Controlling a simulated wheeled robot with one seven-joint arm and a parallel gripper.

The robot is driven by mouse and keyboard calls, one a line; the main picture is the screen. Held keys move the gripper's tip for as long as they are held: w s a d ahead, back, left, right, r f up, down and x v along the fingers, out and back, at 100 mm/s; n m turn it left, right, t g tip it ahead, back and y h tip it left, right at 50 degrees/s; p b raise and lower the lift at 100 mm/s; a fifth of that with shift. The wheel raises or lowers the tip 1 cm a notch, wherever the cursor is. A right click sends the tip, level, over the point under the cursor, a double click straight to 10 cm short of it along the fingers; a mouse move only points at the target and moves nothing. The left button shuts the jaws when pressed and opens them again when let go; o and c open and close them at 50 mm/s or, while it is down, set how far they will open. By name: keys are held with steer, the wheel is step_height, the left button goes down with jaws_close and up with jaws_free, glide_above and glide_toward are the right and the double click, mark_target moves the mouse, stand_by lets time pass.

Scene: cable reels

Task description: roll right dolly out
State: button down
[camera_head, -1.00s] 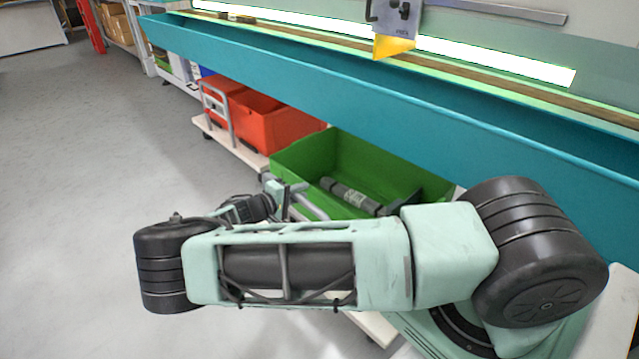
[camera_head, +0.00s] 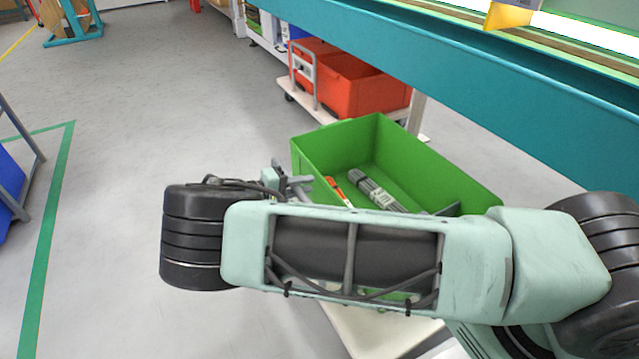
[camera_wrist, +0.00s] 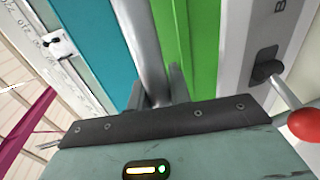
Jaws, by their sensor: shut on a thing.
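The right dolly (camera_head: 376,332) has a pale deck and carries an open green crate (camera_head: 310,153). In the head view it stands at the front of the teal bench, with much of its deck behind my arm. The crate holds a grey bundle (camera_head: 374,190) and an orange tool (camera_head: 337,190). In the wrist view my gripper (camera_wrist: 157,80) is shut on the grey tube of the dolly's handle (camera_wrist: 143,40), with a dark finger on each side. In the head view my arm hides most of the gripper and handle.
The left dolly (camera_head: 325,115) with red crates (camera_head: 368,97) stands behind the right one, partly under the teal bench (camera_head: 480,92). A bench leg (camera_head: 416,113) stands close to the green crate. Open grey floor (camera_head: 140,120) lies left; a blue object (camera_head: 8,188) is at the left edge.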

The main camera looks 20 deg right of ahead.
steer(key=shift+f+b+v, duration=0.15)
steer(key=shift+b+v, duration=0.05)
steer(key=shift+v, duration=0.65)
steer(key=shift+f+b+v, duration=0.15)
steer(key=shift+v, duration=0.65)
steer(key=shift+a, duration=0.2)
steer(key=c, duration=1.3)
jaws_free()
steer(key=shift+a, duration=0.1)
steer(key=v, duration=1.7)
steer(key=shift+r, duration=0.15)
